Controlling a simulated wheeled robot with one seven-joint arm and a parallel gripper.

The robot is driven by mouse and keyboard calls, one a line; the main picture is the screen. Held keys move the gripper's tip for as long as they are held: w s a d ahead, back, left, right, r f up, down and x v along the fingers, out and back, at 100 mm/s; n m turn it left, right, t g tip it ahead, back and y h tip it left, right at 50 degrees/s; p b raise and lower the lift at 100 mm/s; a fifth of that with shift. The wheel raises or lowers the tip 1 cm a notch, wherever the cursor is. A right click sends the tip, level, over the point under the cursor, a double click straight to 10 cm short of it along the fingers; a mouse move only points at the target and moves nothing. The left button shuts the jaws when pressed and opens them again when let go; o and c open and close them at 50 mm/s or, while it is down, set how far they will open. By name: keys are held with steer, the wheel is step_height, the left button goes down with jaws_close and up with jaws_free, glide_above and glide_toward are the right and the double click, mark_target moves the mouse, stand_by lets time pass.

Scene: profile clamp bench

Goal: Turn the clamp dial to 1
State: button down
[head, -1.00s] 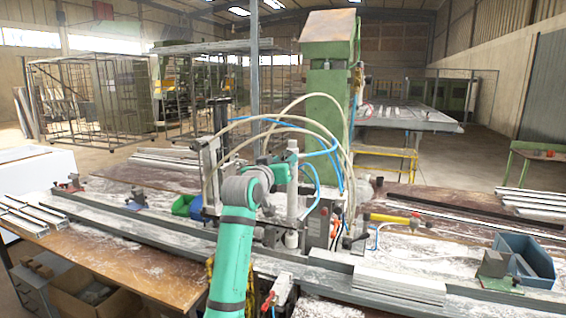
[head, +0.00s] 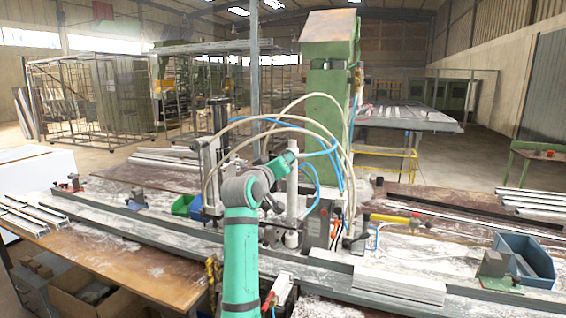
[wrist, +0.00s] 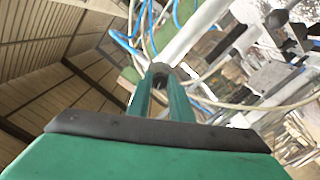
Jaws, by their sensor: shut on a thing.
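My gripper shows in the wrist view (wrist: 160,76), with its two green fingers close together. It is shut on a small dark round part, which I take to be the clamp dial (wrist: 160,68), at the end of a pale cylinder (wrist: 190,38). In the head view the green end of my arm is beside the upright white cylinder (head: 292,205) of the clamp machine, left of the green column (head: 328,110). The fingertips and dial are too small to make out there. No dial numbers or pointer can be read in either view.
White and blue hoses (head: 335,160) arch around my arm's end. A grey rail (head: 150,232) crosses the bench, with pale profiles (head: 400,284) on it.

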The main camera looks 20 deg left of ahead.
steer(key=shift+n, duration=3.8)
steer(key=shift+f, duration=0.1)
steer(key=c, duration=1.6)
jaws_free()
steer(key=s, duration=1)
steer(key=shift+s+a, duration=0.25)
steer(key=shift+s, duration=0.15)
